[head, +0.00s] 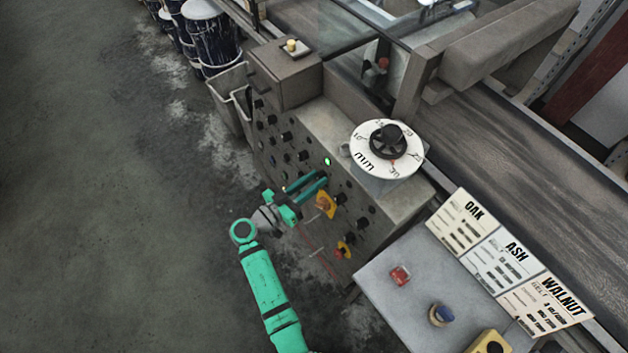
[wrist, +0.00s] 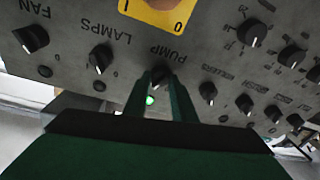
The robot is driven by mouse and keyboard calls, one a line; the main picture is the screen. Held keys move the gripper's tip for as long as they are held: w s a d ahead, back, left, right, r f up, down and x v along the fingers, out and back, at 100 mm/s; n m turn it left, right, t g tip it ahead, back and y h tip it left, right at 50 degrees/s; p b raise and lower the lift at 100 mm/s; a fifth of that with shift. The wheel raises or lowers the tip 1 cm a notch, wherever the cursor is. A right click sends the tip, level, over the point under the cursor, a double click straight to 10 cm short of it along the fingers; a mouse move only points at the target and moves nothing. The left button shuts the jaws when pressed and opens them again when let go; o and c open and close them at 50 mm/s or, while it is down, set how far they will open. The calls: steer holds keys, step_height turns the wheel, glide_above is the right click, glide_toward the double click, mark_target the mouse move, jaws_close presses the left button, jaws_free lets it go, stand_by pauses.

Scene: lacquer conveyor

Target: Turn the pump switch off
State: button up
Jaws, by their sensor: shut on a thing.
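The pump switch (wrist: 161,74) is a small black knob beside the label PUMP on the grey control panel (head: 300,140). In the wrist view it sits between the tips of my two green fingers, which partly hide it. My gripper (wrist: 162,84) is shut on it; in the head view the gripper (head: 318,180) reaches the panel front from the left. A green lamp (wrist: 149,100) glows close to the pump knob, seen between the fingers. The exact angle of the knob's pointer is hard to tell.
The lamps knob (wrist: 100,58) and fan knob (wrist: 32,38) are to the left in the wrist view, with several other knobs to the right. A yellow-plated switch (wrist: 158,14) lies near the pump label. A large white dial (head: 388,150) tops the panel. Open floor lies left.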

steer(key=n+y, duration=0.1)
steer(key=n, duration=0.5)
steer(key=shift+s+r, duration=0.1)
steer(key=shift+s, duration=0.05)
steer(key=n, duration=0.3)
steer(key=n+y, duration=0.1)
steer(key=n, duration=0.1)
steer(key=shift+r+n+y, duration=0.1)
steer(key=shift+n+y, duration=0.2)
steer(key=shift+n, duration=0.1)
steer(key=shift+a, duration=0.1)
steer(key=o, duration=1.1)
steer(key=shift+c, duration=0.2)
steer(key=v, duration=1)
steer(key=shift+s+a, duration=0.2)
steer(key=shift+s, duration=0.05)
